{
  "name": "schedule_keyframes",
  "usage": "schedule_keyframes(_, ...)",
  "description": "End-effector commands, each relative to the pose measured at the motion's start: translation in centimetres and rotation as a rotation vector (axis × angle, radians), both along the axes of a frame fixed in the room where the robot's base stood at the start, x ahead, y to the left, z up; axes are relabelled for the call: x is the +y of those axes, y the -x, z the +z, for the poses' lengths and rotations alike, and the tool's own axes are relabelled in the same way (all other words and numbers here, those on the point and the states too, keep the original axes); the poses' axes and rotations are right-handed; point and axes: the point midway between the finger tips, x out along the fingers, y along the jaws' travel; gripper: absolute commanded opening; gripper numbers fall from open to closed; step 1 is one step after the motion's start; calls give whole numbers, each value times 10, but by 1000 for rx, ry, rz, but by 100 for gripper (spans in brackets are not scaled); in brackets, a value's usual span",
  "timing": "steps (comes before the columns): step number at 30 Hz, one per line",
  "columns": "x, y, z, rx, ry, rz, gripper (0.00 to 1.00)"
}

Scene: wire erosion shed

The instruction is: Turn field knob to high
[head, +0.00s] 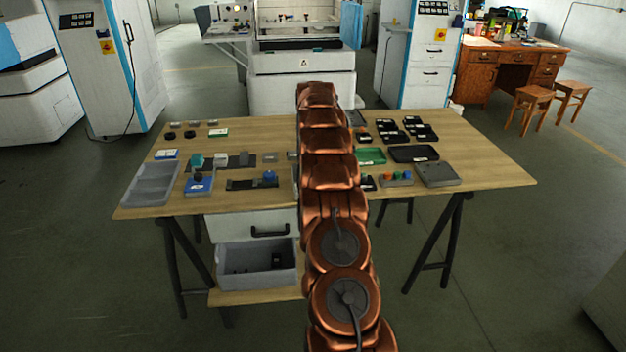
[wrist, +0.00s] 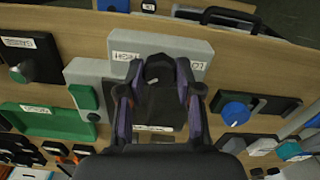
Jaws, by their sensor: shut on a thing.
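My gripper (wrist: 157,92) is in the middle of the wrist view, its two purple-sided fingers shut on a black knob (wrist: 158,70). The knob sits on a grey panel (wrist: 198,48) lying on the wooden table. A label reading HIGH (wrist: 124,57) is left of the knob, and a partly covered label starting LO (wrist: 188,65) is right of it. Another pale label shows beneath the gripper. The knob has a small light mark, but I cannot tell which label it points to. In the head view my arm hides the gripper and knob.
In the wrist view, a grey box with a green button (wrist: 84,97) stands close left, with a green tray (wrist: 45,121) beyond. A blue knob (wrist: 236,112) on a black slotted plate is to the right.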

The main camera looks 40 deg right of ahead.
Motion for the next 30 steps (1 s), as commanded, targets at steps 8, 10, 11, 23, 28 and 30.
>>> schedule_keyframes(8, -1, -1, 0, -4, 2, -113, 0)
schedule_keyframes(10, -1, -1, 1, -2, 2, -128, 0)
schedule_keyframes(11, -1, -1, 0, -2, 2, -132, 0)
schedule_keyframes(23, -1, 0, 1, -2, 2, -145, 0)
schedule_keyframes(28, -1, 0, 1, -2, 2, -145, 44)
schedule_keyframes(30, -1, 0, 1, -1, 2, -145, 51)
